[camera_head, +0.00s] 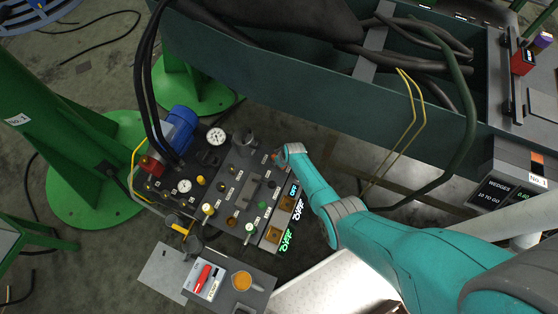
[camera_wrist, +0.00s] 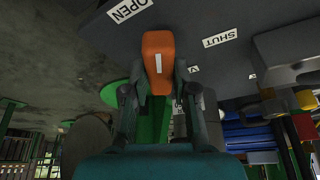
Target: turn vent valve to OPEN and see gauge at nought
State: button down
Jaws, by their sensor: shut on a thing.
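The vent valve handle (camera_wrist: 158,62) is orange with a white stripe and shows in the wrist view. My gripper (camera_wrist: 160,92) is shut on it, one finger on each side. On the dark panel above it are an OPEN label (camera_wrist: 130,8) at left and a SHUT label (camera_wrist: 220,38) at right; the handle's stripe stands between them. In the head view my gripper (camera_head: 280,156) is at the panel's upper right corner, mostly hidden by my arm.
The control panel (camera_head: 240,172) carries several knobs and lit OFF signs (camera_head: 286,240). A blue motor (camera_head: 181,125) and black hoses stand at its left. A dark trough (camera_head: 270,60) with cables lies behind.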

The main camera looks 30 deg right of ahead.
jog(key=shift+d+n+g+y, duration=0.15)
jog(key=shift+n+y, duration=0.35)
jog(key=shift+n, duration=0.85)
jog(key=shift+a+n+g+y, duration=0.1)
jog(key=shift+n+g+y, duration=0.3)
jog(key=shift+n, duration=0.95)
jog(key=c, duration=0.9)
grip_release()
jog(key=shift+d+r, duration=0.1)
jog(key=shift+r, duration=0.05)
jog(key=shift+v, duration=5.85)
jog(key=shift+s, duration=0.1)
